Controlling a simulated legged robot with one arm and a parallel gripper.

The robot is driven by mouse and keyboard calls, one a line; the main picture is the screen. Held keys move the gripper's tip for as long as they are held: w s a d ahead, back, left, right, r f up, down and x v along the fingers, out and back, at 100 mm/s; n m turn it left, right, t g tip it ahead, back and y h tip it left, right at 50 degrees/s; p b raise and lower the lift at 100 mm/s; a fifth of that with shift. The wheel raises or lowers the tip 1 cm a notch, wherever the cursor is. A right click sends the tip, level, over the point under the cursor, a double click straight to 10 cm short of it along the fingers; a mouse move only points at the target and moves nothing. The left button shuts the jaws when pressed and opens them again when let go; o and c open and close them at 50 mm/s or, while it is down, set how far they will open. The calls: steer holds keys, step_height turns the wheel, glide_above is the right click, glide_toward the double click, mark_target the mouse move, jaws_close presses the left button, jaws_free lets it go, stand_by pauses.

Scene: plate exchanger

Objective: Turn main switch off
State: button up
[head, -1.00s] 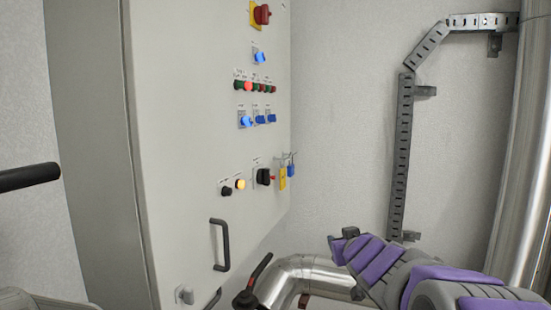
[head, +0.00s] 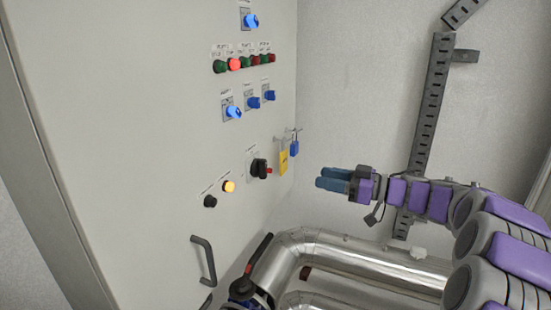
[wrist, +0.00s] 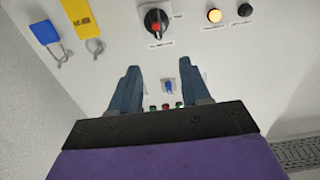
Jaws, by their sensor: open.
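A black rotary switch (head: 259,168) with a red tip sits on the lower right of the grey cabinet door (head: 150,150); I take it for the main switch, but its label is not legible. In the wrist view the switch (wrist: 156,20) shows at the top, above and between the fingertips. My gripper (head: 324,178) is open and empty, to the right of the switch in the head view, its blue fingers pointing left. In the wrist view the gripper (wrist: 161,70) has a clear gap between its fingers. It does not appear to touch the switch.
Yellow (head: 283,161) and blue (head: 294,147) padlocks hang right of the switch. A lit yellow lamp (head: 229,186) and black button (head: 210,201) are left of it. Blue knobs and red-green lamps are above. Silver pipes (head: 350,262) and a door handle (head: 204,260) lie below.

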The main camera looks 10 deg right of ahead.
glide_toward(266, 166)
steer(key=x, duration=0.6)
steer(key=p+x, duration=0.1)
steer(key=x, duration=0.2)
steer(key=shift+s+a+r, duration=0.15)
steer(key=shift+s+a, duration=0.1)
steer(key=shift+a, duration=0.15)
steer(key=shift+w+d, duration=0.2)
steer(key=shift+d, duration=0.4)
steer(key=shift+w+d, duration=0.2)
steer(key=shift+d, duration=0.4)
steer(key=shift+s, duration=0.1)
steer(key=shift+c, duration=0.4)
steer(key=shift+s+a, duration=0.1)
steer(key=shift+a, duration=0.1)
steer(key=shift+c, duration=0.7)
steer(key=shift+a, duration=0.65)
steer(key=c, duration=0.3)
steer(key=shift+c, duration=0.8)
steer(key=shift+d, duration=0.15)
jaws_close()
